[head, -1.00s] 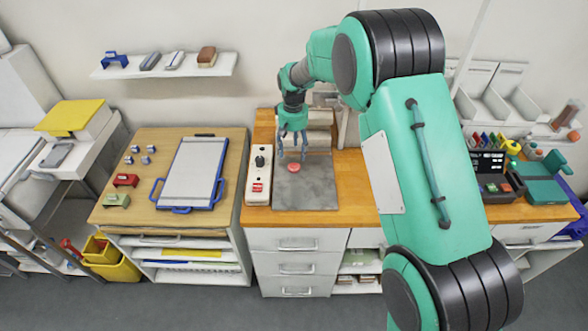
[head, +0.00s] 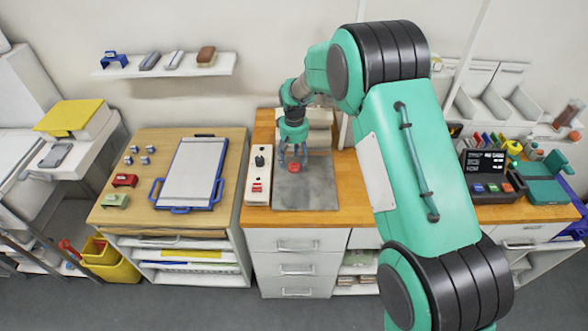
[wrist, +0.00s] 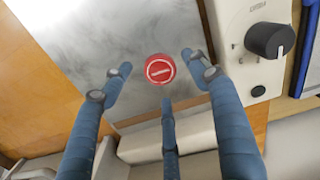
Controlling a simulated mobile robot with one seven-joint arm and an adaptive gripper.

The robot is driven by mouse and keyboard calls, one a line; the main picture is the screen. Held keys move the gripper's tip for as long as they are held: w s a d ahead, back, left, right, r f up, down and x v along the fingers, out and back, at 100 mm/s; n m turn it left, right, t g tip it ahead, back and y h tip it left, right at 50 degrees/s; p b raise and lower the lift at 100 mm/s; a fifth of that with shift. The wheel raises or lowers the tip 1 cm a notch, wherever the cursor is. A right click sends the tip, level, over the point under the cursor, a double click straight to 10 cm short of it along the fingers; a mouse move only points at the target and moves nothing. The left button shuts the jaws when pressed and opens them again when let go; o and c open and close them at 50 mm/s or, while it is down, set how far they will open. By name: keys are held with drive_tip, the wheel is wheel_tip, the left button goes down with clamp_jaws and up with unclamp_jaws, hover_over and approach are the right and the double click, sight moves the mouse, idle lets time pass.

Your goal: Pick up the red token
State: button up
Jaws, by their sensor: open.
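The red token (head: 294,168) is a small round disc lying on the grey mat (head: 306,193) on the wooden counter. In the wrist view the token (wrist: 160,69) shows a pale ring and bar mark on its top. My gripper (head: 292,158) is open and points down just over the token. In the wrist view its blue fingers (wrist: 150,75) are spread around the token, one to the left, one to the right and one below it in the picture. No finger visibly touches it; the exact height gap cannot be told.
A white control box (head: 259,175) with a black knob (wrist: 269,41) stands close beside the mat. A pale block (head: 318,138) is behind the mat. A card terminal (head: 487,172) is at the right. The mat's front part is clear.

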sight(294, 168)
drive_tip(key=shift+f, duration=1.15)
drive_tip(key=shift+c, duration=0.5)
drive_tip(key=c, duration=1)
